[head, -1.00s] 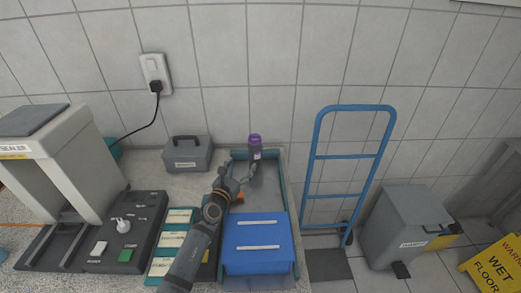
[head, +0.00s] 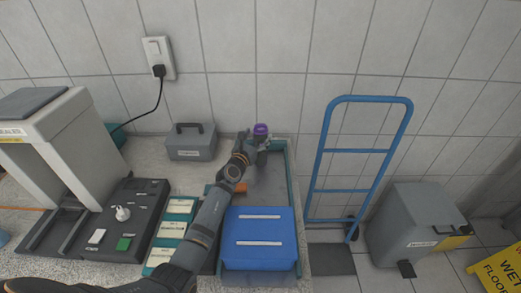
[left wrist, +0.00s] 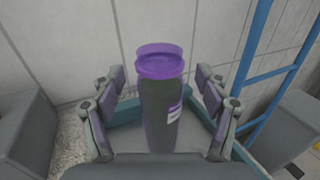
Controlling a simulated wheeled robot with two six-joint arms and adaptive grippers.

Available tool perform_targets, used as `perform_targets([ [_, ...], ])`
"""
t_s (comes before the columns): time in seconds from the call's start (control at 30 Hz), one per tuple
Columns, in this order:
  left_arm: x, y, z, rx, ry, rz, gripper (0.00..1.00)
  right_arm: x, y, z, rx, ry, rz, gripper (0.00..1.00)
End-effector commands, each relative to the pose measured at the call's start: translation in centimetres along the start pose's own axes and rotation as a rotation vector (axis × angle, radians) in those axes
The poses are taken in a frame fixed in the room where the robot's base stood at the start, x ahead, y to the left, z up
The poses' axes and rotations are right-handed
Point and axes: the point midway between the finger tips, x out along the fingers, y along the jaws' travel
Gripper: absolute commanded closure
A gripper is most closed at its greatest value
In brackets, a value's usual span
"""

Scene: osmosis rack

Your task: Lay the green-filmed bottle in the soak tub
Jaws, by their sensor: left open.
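A dark grey bottle with a purple lid and a pale label (left wrist: 158,115) stands upright in the teal-rimmed tray. Its lid shows at the tray's far end in the head view (head: 261,129). I see no green film on it. My left gripper (head: 257,145) is at the bottle, partly hiding its body. In the left wrist view the open fingers (left wrist: 160,98) stand on either side of the bottle, with gaps visible. My right gripper is not in view. No tub is labelled as the soak tub that I can read.
A blue box with two white strips (head: 258,240) fills the near part of the teal-rimmed tray (head: 297,215). A grey case (head: 191,148) stands left of the tray. A blue hand truck (head: 355,150) and a grey bin (head: 415,225) stand right.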

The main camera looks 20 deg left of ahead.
Motion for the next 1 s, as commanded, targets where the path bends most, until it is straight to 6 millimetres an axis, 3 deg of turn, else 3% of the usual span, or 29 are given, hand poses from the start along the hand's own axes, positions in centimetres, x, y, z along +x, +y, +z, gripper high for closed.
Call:
perform_targets([
  [0.17,2.7,0.1,-0.2,0.000,0.000,0.001,0.25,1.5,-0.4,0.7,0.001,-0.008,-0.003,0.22],
  [0.43,3.0,0.1,0.1,0.000,0.001,0.001,0.25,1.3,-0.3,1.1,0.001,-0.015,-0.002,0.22],
  [0.87,3.0,0.1,0.0,0.000,0.001,0.001,0.84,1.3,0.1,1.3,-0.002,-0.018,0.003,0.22],
  [1.0,3.0,0.1,0.0,0.000,0.001,0.001,0.84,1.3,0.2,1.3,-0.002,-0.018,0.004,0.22],
])
